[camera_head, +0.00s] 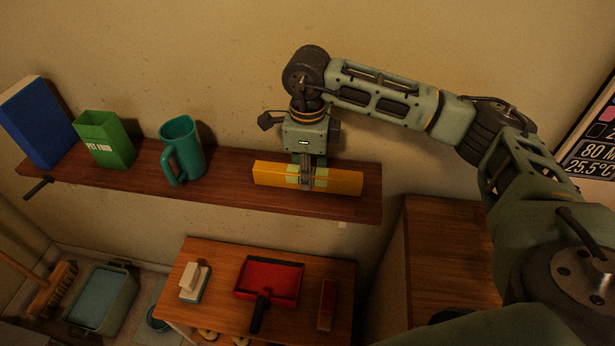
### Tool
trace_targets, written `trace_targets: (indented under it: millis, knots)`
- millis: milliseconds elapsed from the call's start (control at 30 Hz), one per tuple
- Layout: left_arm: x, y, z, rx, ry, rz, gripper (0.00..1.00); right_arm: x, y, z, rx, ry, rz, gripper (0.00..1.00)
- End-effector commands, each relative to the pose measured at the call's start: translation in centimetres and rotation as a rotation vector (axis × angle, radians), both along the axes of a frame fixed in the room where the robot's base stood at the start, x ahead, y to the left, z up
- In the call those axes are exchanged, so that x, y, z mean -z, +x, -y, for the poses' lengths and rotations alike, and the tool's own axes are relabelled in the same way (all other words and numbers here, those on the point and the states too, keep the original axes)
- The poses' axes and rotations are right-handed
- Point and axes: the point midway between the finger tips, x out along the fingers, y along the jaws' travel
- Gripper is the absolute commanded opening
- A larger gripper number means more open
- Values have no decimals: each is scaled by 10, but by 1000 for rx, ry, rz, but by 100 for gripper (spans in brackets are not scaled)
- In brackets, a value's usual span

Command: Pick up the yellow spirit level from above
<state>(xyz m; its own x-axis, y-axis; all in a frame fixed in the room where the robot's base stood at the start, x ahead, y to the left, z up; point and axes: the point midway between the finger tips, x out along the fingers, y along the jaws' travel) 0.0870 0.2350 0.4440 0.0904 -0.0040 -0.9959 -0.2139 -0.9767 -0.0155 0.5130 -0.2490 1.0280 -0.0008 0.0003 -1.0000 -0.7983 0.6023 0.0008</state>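The yellow spirit level (272,174) lies lengthwise along the right part of the wooden wall shelf (230,191). My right gripper (306,178) points down onto the middle of the level from above. Its near finger shows in front of the level's front face and covers part of it. The far finger is hidden behind the level and the gripper body, so I cannot tell whether the fingers press on it. The level appears to rest on the shelf. My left gripper is not in view.
Left of the level on the shelf stand a teal mug (183,152), a green pet food box (105,140) and a blue book-like box (37,122). Below is a wooden table (218,262) with a red dustpan (270,279) and brushes. The wall is close behind the shelf.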

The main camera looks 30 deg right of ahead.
Motion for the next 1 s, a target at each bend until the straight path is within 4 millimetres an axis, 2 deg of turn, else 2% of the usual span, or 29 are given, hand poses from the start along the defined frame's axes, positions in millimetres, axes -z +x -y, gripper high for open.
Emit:
trace_targets:
  millis: [33, 233, 567, 733, 867, 1000]
  knots:
    - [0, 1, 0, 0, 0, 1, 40, 0, 0, 0, 0, 0, 0, 16]
    - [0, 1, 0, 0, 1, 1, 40, 0, 0, 0, 0, 0, 0, 0]
    - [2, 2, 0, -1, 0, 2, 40, -3, 1, -1, 0, 2, 3, 0]
    - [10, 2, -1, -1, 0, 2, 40, -18, 2, -1, -1, 2, 6, 0]
    - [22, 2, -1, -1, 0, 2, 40, -41, 2, -1, -1, 2, 9, 0]
    - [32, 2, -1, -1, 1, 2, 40, -57, -25, 21, 2, -1, 6, 0]
